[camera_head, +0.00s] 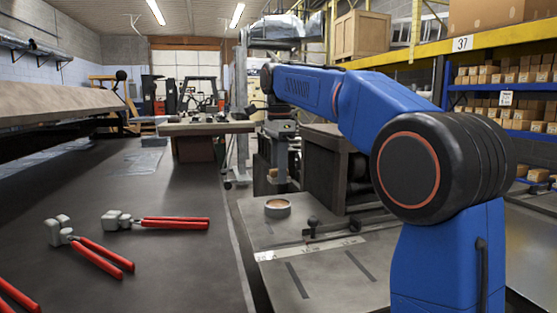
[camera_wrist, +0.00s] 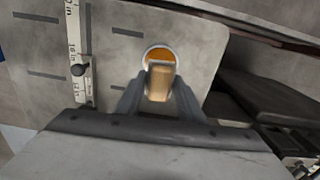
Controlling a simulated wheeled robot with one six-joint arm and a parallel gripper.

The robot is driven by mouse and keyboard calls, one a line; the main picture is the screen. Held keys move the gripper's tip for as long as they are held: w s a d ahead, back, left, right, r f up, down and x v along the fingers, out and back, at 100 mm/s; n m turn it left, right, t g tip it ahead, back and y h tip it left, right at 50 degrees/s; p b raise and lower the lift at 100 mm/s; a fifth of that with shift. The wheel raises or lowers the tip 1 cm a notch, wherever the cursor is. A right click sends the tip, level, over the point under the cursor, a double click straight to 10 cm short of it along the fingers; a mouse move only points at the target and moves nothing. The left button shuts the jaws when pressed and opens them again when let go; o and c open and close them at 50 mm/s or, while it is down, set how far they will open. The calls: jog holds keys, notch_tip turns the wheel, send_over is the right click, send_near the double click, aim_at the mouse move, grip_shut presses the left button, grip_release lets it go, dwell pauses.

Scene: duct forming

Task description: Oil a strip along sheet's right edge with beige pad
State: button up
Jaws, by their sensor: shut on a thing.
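My gripper (camera_wrist: 159,92) is shut on a beige pad (camera_wrist: 160,82), held between its two fingers in the wrist view. The pad's far end overlaps a round pale dish (camera_wrist: 147,52) with an orange-brown inside. I cannot tell whether the pad touches the dish's contents. In the head view the dish (camera_head: 277,212) stands on a grey flat surface (camera_head: 330,278) with short dark marks, below the end of my arm. This surface also fills much of the wrist view (camera_wrist: 200,30). I cannot tell whether it is the sheet or the bench top.
A ruler strip (camera_head: 310,249) with a dark slider crosses the grey surface. Red-handled tools (camera_head: 165,222) lie on the dark table (camera_head: 180,270) at left. A dark block-like machine (camera_head: 328,170) stands behind the dish. Yellow and blue shelving with boxes (camera_head: 505,75) is at right.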

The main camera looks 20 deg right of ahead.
aim_at(278, 204)
jog(key=shift+a+f, duration=0.2)
jog(key=shift+f, duration=2.85)
jog(key=shift+f, duration=0.55)
jog(key=shift+r, duration=0.1)
jog(key=shift+r, duration=3.45)
